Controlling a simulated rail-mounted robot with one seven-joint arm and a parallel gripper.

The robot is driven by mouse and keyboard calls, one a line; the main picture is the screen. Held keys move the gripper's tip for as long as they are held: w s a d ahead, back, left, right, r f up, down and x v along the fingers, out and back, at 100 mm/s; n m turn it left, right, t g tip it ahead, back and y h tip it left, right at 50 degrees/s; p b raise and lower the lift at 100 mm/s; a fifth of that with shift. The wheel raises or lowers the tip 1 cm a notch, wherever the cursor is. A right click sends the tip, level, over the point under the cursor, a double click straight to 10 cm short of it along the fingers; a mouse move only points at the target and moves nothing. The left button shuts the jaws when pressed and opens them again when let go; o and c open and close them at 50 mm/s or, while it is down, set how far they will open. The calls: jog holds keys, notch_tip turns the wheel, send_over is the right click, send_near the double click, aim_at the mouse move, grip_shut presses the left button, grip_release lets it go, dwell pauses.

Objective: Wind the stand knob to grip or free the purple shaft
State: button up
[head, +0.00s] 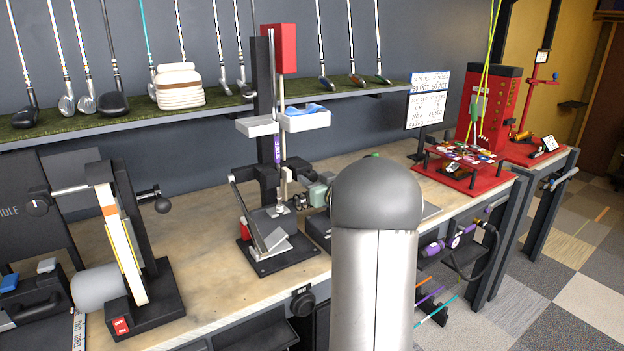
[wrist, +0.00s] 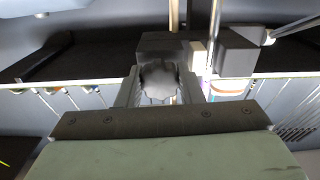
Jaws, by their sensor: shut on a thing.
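The stand (head: 262,100) is a dark upright post on the bench with a red block on top. A thin shaft with a purple band (head: 278,150) stands upright along its front, and its lower end meets the metal fitting near the base. In the wrist view, the dark, lobed stand knob (wrist: 160,82) sits between the two fingers of my gripper (wrist: 160,92). My gripper is shut on it. In the head view my gripper (head: 303,200) is low at the right side of the stand. The knob is hard to make out there, and my arm hides part of that area.
White trays (head: 305,119) stick out from the stand above my gripper. A shelf (head: 200,117) with several clubs runs along the wall. A belt sander (head: 125,240) stands at the left. A red rack (head: 465,170) is at the right. The bench front-left of the stand is clear.

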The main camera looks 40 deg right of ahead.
jog(key=o, duration=1)
jog(key=shift+c, duration=0.2)
jog(key=s+a+b, duration=0.1)
jog(key=s+b, duration=0.2)
jog(key=s, duration=1.4)
jog(key=shift+s+a+b, duration=0.2)
jog(key=shift+a+b, duration=0.15)
jog(key=shift+b, duration=0.05)
